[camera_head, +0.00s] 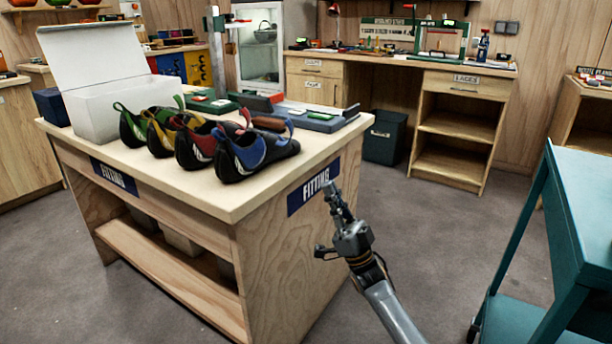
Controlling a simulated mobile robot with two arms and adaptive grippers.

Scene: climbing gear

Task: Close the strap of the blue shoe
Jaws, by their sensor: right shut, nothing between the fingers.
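The blue shoe (252,150) is a black climbing shoe with blue panels. It stands at the front right corner of the wooden fitting table (225,203), at the right end of a row of shoes. Its strap is too small to make out as open or closed. My right gripper (328,188) is shut and empty. It points up in front of the table's right side, near the blue "FITTING" sign, below and to the right of the blue shoe and apart from it. My left gripper is not in view.
Red (196,146), yellow (161,131) and green (132,124) shoes stand close beside the blue one. A white open box (95,112) is behind them. A teal cart (590,205) stands at the right. The floor between cart and table is clear.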

